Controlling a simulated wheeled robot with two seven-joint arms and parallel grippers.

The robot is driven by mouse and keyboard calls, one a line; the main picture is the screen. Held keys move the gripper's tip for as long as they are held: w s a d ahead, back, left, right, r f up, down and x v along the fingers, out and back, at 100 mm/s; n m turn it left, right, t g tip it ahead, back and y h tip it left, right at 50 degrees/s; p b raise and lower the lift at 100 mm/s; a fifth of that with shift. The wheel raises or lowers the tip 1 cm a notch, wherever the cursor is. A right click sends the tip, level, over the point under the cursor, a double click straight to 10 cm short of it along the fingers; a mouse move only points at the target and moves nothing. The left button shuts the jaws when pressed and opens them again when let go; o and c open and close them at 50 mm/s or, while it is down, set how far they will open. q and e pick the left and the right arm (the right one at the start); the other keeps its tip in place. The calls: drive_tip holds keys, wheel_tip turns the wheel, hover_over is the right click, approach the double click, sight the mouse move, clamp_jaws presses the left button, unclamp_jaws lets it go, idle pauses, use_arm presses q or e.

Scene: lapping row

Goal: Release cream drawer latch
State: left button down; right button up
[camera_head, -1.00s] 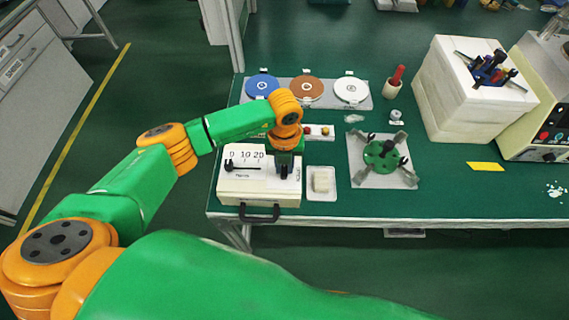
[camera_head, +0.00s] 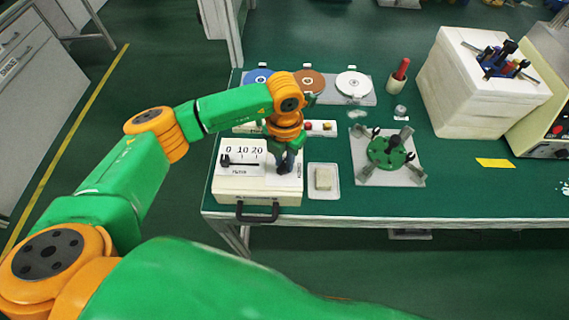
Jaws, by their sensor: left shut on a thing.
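The cream drawer box (camera_head: 228,188) stands at the front left of the green bench. Its top carries a white panel marked 0, 10, 20 with a black pointer (camera_head: 240,161). A dark handle (camera_head: 257,212) is on its front face. My left gripper (camera_head: 284,168) points down over the right part of the box top, beside the scale. It is shut on a small part there, which looks like the latch. The fingers and wrist hide most of that part, so its position cannot be told. My right gripper is not in view.
A small white tray with a pale block (camera_head: 324,179) lies just right of the box. A green fixture (camera_head: 390,152) sits on a grey plate beyond it. Blue, brown and white discs (camera_head: 353,85) stand behind. A large white block (camera_head: 470,90) is at the right.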

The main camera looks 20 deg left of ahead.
sight(284, 163)
use_arm(q)
drive_tip(key=m+b, duration=0.2)
drive_tip(key=m, duration=0.1)
drive_tip(key=m+b, duration=0.3)
drive_tip(key=shift+f+m+b, duration=0.2)
drive_tip(key=shift+m+b, duration=0.1)
drive_tip(key=shift+b, duration=0.05)
drive_tip(key=m+b, duration=0.2)
drive_tip(key=m, duration=0.1)
drive_tip(key=shift+r, duration=0.1)
drive_tip(key=shift+r+m+b, duration=0.15)
drive_tip(key=shift+m+b, duration=0.7)
drive_tip(key=shift+m, duration=0.25)
drive_tip(key=c, duration=0.8)
unclamp_jaws()
drive_tip(key=shift+o, duration=0.2)
wheel_tip(284, 163, up, 7)
drive_tip(key=shift+r+b, duration=0.1)
drive_tip(key=shift+b, duration=0.3)
